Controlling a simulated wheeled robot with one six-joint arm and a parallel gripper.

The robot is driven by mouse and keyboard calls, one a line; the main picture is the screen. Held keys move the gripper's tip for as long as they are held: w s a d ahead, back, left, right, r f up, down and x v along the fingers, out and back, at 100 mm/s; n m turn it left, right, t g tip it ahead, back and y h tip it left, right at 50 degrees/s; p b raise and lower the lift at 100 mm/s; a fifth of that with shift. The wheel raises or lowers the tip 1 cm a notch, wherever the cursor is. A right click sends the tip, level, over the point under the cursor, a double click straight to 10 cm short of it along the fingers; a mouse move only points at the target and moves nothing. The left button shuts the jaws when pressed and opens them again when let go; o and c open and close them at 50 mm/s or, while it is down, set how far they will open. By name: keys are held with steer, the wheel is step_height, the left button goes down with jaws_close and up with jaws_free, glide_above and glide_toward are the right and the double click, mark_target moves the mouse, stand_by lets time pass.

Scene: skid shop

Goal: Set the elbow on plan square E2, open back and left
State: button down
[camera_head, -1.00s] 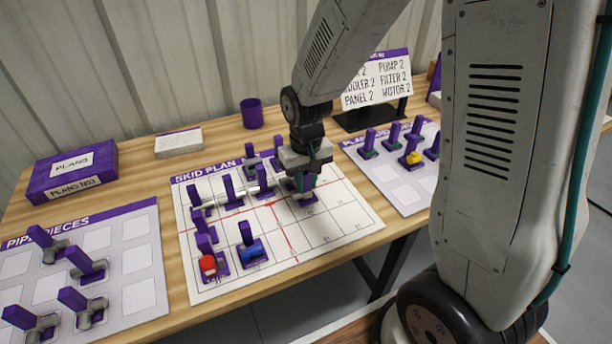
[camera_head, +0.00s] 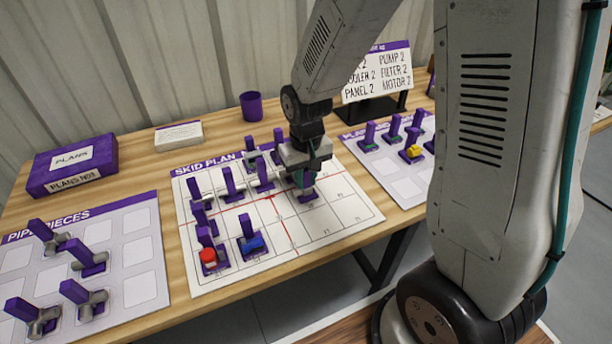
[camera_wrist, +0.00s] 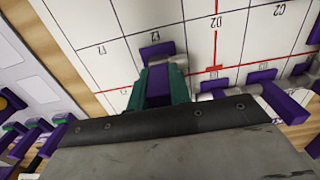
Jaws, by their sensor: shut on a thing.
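My gripper (camera_head: 302,178) is shut on the purple handle of the elbow (camera_head: 308,196), low over the right half of the skid plan (camera_head: 340,213). In the wrist view the green fingers (camera_wrist: 160,88) clasp the purple handle. A purple part and a little grey of the elbow (camera_wrist: 156,50) show beyond them. The jaws hide most of the elbow, so its open ends cannot be told, nor whether it touches the plan. The plan (camera_wrist: 100,20) shows square labels around it, some hard to read. Other purple-handled pieces stand on the plan just left of my gripper.
A red piece (camera_head: 208,257) and a blue piece (camera_head: 252,243) stand at the plan's front left. The pipe pieces board (camera_head: 140,285) is at left, another piece board (camera_head: 395,185) at right. A purple cup (camera_head: 251,106) stands behind. The plan's front right squares are clear.

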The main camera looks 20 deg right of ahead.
steer(key=shift+f, duration=0.5)
steer(key=c, duration=1.2)
jaws_free()
steer(key=shift+r, duration=0.3)
steer(key=shift+r, duration=0.3)
steer(key=shift+r, duration=0.1)
steer(key=shift+r, duration=3.4)
